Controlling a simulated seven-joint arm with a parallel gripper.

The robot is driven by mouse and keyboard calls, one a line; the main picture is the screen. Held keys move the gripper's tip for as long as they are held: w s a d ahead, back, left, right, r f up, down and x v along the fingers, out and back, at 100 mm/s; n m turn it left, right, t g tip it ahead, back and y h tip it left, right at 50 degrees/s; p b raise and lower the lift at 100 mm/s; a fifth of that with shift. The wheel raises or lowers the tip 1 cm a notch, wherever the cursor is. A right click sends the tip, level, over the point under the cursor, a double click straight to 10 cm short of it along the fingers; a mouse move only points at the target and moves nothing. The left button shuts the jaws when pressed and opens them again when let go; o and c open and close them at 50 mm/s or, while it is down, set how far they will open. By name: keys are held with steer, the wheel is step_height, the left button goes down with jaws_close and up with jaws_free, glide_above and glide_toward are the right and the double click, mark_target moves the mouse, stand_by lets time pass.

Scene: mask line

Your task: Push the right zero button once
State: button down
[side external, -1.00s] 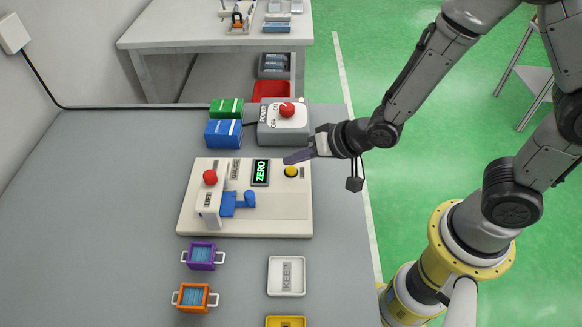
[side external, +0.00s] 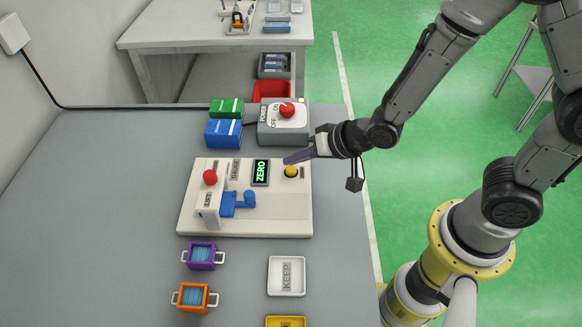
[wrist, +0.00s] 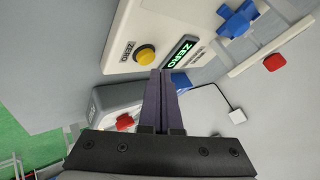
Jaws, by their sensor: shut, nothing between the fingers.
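The yellow zero button (side external: 291,171) sits at the upper right of the white gauge panel (side external: 270,222), to the right of the lit green ZERO display (side external: 261,172). In the wrist view the yellow button (wrist: 145,54) shows fully, with a ZERO label (wrist: 129,51) beside it and the lit display (wrist: 180,53) on its other side. My gripper (side external: 287,160) is shut and empty. Its purple fingertips are close to the button, on its far side in the side view. In the wrist view the gripper tips (wrist: 161,73) lie just below the button, with a small gap in the picture.
A grey power box (side external: 270,137) with a red knob (side external: 287,110) stands behind the panel. Green (side external: 226,107) and blue (side external: 223,133) boxes stand beside it. A white KEEP tray (side external: 301,275) lies in front.

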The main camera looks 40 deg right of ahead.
mark_target(296, 174)
steer(key=shift+f, duration=0.15)
steer(key=shift+f, duration=0.25)
steer(key=shift+f, duration=0.5)
stand_by(0.6)
steer(key=shift+r, duration=0.9)
step_height(296, 174, up, 5)
stand_by(0.7)
steer(key=shift+d, duration=0.1)
stand_by(0.4)
